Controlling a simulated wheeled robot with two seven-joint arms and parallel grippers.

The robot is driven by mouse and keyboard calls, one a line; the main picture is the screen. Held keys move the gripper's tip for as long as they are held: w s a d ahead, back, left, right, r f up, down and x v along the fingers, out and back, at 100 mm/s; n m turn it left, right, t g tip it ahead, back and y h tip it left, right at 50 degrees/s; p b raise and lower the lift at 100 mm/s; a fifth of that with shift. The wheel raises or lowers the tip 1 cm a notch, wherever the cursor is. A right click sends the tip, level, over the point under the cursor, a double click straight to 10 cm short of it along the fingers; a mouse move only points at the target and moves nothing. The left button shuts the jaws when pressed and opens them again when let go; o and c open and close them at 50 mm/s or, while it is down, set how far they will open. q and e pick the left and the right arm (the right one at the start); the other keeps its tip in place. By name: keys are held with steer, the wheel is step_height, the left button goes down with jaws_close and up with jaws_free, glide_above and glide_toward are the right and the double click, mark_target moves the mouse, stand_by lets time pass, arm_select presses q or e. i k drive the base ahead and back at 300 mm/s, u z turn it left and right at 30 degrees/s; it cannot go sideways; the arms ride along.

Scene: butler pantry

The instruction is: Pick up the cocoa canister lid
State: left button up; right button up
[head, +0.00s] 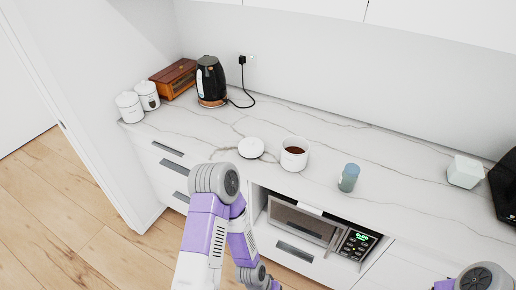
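A white round lid (251,147) lies flat on the marble counter (205,135), near its front edge. Just to its right stands an open white canister (294,162) with dark brown contents, which looks like the cocoa canister. The lid and canister are apart. My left arm rises in front of the counter, with its elbow just left of and nearer than the lid. Its gripper is out of view below. Only a joint of my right arm shows at the bottom right corner, and its gripper is out of view.
A blue-grey capped jar (349,178) stands right of the canister. A black kettle (211,82), wooden box (174,78) and two white lidded canisters (129,107) are at the back left. A white block-shaped container (464,171) is far right. A microwave (308,222) sits below the counter.

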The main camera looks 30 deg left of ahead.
mark_target(249, 147)
steer(key=u, duration=2.4)
steer(key=i, duration=1.75)
steer(key=z, duration=3.45)
